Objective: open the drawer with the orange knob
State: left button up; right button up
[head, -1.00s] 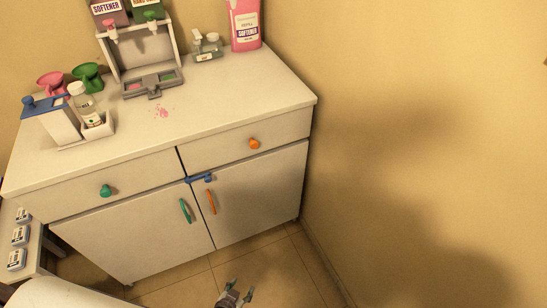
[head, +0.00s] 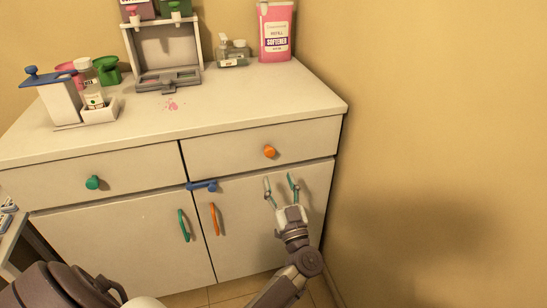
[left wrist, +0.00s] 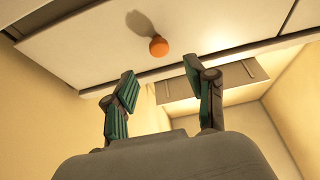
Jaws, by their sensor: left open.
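The orange knob (head: 269,152) sits on the right drawer front (head: 235,150) of the white cabinet, and the drawer is shut. My left gripper (head: 281,184) is open and empty, in front of the right door and below the knob in the head view. In the left wrist view the knob (left wrist: 158,46) shows above and between the two green-padded fingers (left wrist: 162,88), apart from them. My right gripper is not in view.
A blue latch (head: 203,186) spans the doors near their top, beside the green handle (head: 183,225) and orange handle (head: 214,219). A green knob (head: 93,182) is on the left drawer. Bottles and dispensers stand on the cabinet top (head: 230,105). The wall (head: 430,130) is close at right.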

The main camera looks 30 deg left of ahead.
aim_at(270, 154)
pick_arm(q)
jog(key=x, duration=0.8)
jog(key=shift+w+a+b, duration=0.2)
jog(key=shift+w+b, duration=0.05)
jog(key=shift+b, duration=0.05)
jog(key=shift+w+a, duration=0.15)
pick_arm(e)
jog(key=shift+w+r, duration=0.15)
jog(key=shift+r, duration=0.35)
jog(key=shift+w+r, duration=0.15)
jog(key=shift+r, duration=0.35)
pick_arm(q)
grip_shut()
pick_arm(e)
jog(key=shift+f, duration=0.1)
